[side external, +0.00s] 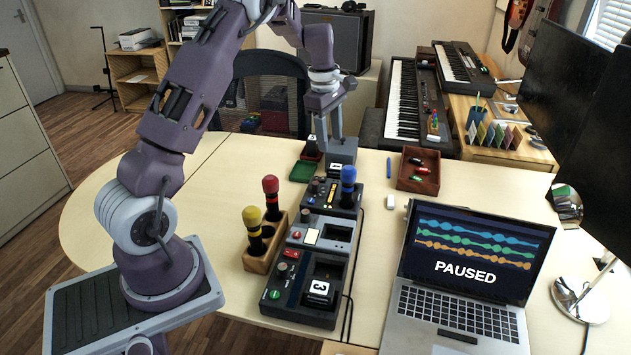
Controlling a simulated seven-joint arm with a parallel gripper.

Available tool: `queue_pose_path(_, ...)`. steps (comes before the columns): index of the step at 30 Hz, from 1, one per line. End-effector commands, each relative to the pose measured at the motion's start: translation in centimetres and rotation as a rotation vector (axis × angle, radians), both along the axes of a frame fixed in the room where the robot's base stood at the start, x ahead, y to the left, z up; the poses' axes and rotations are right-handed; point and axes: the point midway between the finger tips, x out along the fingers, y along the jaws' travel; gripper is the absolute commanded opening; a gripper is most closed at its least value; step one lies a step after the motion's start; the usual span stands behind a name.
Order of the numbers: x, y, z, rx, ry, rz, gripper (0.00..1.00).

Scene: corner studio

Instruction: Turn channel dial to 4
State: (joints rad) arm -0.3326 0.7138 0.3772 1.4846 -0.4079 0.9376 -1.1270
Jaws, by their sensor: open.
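A row of dark and grey control units runs down the middle of the table. The nearest unit (292,312) has a green button, a red part and a black block marked 3 (319,290). The middle unit (322,234) is grey with a pale panel. The farther unit (327,192) has small knobs and lit parts. A small marked block (336,169) stands at the far end; its mark is too small to read surely. I cannot tell which part is the channel dial. My gripper (329,145) points down at the far end of the row, open, close above the units there.
Yellow and red microphones (270,184) stand in a wooden holder (262,262) left of the units; a blue microphone (348,172) stands right. A laptop (470,265) showing PAUSED is at right. A red-brown tray (419,168) and green tray (304,172) lie behind. The table's left side is clear.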

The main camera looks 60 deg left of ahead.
Motion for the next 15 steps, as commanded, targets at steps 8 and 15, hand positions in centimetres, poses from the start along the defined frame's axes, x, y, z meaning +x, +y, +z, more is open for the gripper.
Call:
queue_pose_path(8, 0.1, 7.1, -11.5, 0.0, 0.113, 0.376, 0.47)
queue_pose_path(15, 0.0, 7.1, -15.9, -0.001, 0.118, 0.383, 0.47)
